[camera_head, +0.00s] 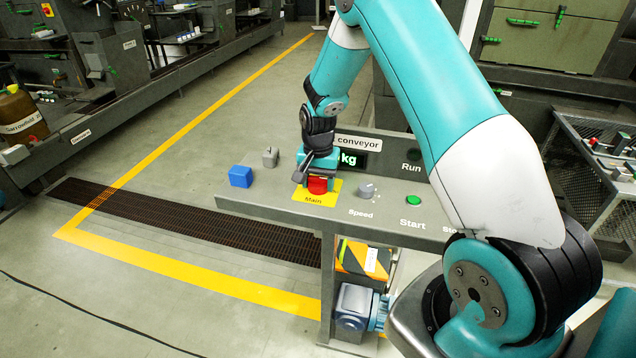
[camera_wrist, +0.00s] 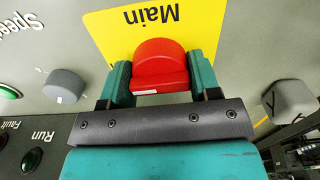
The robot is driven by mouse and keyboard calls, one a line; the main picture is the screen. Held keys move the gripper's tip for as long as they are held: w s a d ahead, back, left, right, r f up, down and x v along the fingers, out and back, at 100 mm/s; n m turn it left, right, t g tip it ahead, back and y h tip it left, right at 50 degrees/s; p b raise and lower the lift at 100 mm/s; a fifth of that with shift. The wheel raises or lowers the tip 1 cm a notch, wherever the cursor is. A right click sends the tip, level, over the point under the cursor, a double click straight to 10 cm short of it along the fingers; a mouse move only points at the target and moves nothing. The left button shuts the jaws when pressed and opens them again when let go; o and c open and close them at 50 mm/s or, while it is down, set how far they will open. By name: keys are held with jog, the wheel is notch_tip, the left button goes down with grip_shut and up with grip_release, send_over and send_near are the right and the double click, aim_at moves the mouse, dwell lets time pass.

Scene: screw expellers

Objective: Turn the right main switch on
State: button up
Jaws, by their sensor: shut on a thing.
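The main switch is a red rotary knob (camera_head: 317,185) on a yellow plate (camera_head: 314,199) marked "Main", on the grey conveyor panel. In the wrist view the red knob (camera_wrist: 160,66) sits between the two teal fingers, on its yellow plate (camera_wrist: 205,25). My gripper (camera_head: 317,182) reaches down over the panel from behind it. In the wrist view my gripper (camera_wrist: 161,82) is shut on the knob, one finger on each side. A short white mark shows on the knob's near edge. Only one switch marked "Main" is in view.
A grey speed knob (camera_head: 366,191) and a green start button (camera_head: 413,200) lie right of the switch. A weight display (camera_head: 350,160) stands behind. Open floor lies left.

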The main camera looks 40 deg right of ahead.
aim_at(318, 177)
jog(key=shift+r+m, duration=0.1)
jog(key=shift+m, duration=0.2)
dwell(0.4)
jog(key=o, duration=0.9)
notch_tip(318, 177, up, 17)
jog(key=b, duration=0.3)
jog(key=shift+r, duration=0.15)
jog(key=s+a+r+n+y, duration=0.1)
jog(key=s+a+r+n, duration=0.2)
jog(key=s+a+n, duration=0.5)
jog(key=s+a+n+y, duration=0.1)
jog(key=s+a+n, duration=0.2)
jog(key=s+a, duration=0.2)
jog(key=s+a+n+y, duration=0.1)
jog(key=s+a+n, duration=0.2)
jog(key=s+a, duration=0.3)
jog(key=s+a+n+y, duration=0.1)
jog(key=s+a+n, duration=0.2)
jog(key=s, duration=0.6)
jog(key=shift+s+a+r+n, duration=0.1)
jog(key=shift+a+r+n, duration=0.1)
jog(key=shift+a, duration=0.4)
jog(key=shift+a+r+n, duration=0.2)
jog(key=shift+a, duration=0.35)
